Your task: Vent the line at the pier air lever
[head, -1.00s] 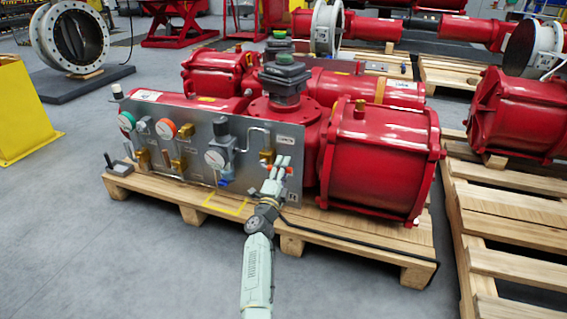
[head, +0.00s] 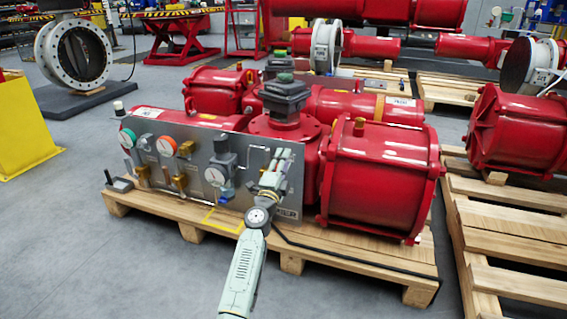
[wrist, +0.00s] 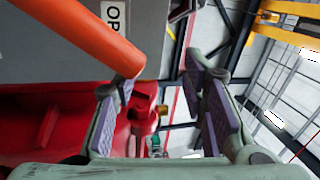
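The orange lever handle (wrist: 85,35) enters the wrist view from the upper left. Its rounded end lies close to the tip of the left finger, outside the gap between the fingers. Whether it touches that finger I cannot tell. My gripper (wrist: 162,108) is open, with purple-grey pads on both sides and nothing between them. In the head view my gripper (head: 283,157) is at the right part of the grey control panel (head: 293,195), near its top edge. The lever is hidden behind my gripper there. A white label (wrist: 114,14) reading "OP" is partly visible beside the lever.
Gauges (head: 215,176), a regulator (head: 222,150) and brass fittings (head: 180,182) crowd the panel left of my gripper. A large red cylinder (head: 378,180) stands close on the right. A wooden pallet (head: 340,258) carries the unit. The floor at front left is clear.

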